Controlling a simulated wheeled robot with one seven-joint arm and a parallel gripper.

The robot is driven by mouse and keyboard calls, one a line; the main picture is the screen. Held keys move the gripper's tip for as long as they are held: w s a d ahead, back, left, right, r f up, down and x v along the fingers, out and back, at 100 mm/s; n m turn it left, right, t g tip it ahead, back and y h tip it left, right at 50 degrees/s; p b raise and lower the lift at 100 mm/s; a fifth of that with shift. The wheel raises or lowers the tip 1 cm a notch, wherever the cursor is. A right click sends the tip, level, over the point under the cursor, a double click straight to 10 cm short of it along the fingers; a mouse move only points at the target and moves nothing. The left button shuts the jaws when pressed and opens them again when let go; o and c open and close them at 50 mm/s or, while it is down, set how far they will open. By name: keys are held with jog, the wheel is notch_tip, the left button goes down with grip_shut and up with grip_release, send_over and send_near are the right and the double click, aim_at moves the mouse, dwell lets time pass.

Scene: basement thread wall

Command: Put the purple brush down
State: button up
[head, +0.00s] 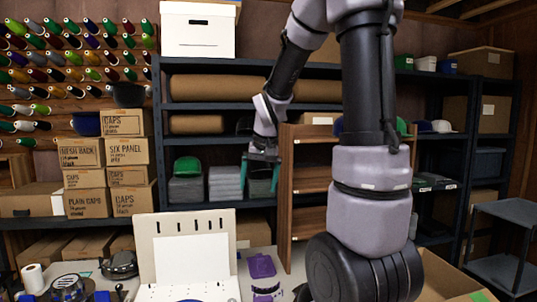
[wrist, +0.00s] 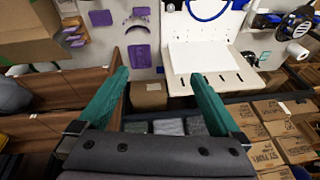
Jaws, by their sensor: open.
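My gripper (head: 260,178) has two teal fingers spread apart, with nothing between them. In the wrist view the open gripper (wrist: 159,76) points toward the table, apart from everything on it. A flat purple piece (head: 261,266) lies on the light table, and it also shows in the wrist view (wrist: 140,57). Curved purple pieces (wrist: 136,28) lie beside it, also in the head view (head: 266,290). Smaller purple pieces (wrist: 72,37) lie along the table's other side. I cannot tell which of these purple pieces is the brush.
A white slotted board (head: 190,258) stands on the table left of the purple pieces. A wooden shelf unit (head: 309,185) stands right of my gripper. Stacked cap boxes (head: 83,152) are at the left. An open cardboard box (head: 452,283) is at the lower right.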

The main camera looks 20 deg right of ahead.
jog(key=s+a+r+t, duration=0.1)
jog(key=s+a+r, duration=0.1)
jog(key=s+r, duration=0.4)
jog(key=s+a+r+t+y, duration=0.1)
jog(key=s+r, duration=0.4)
jog(key=s, duration=0.7)
jog(key=shift+s+a+r+m+t+y, duration=0.2)
jog(key=shift+a+r+m+t+y, duration=0.15)
jog(key=shift+a+t, duration=0.45)
jog(key=shift+w, duration=0.15)
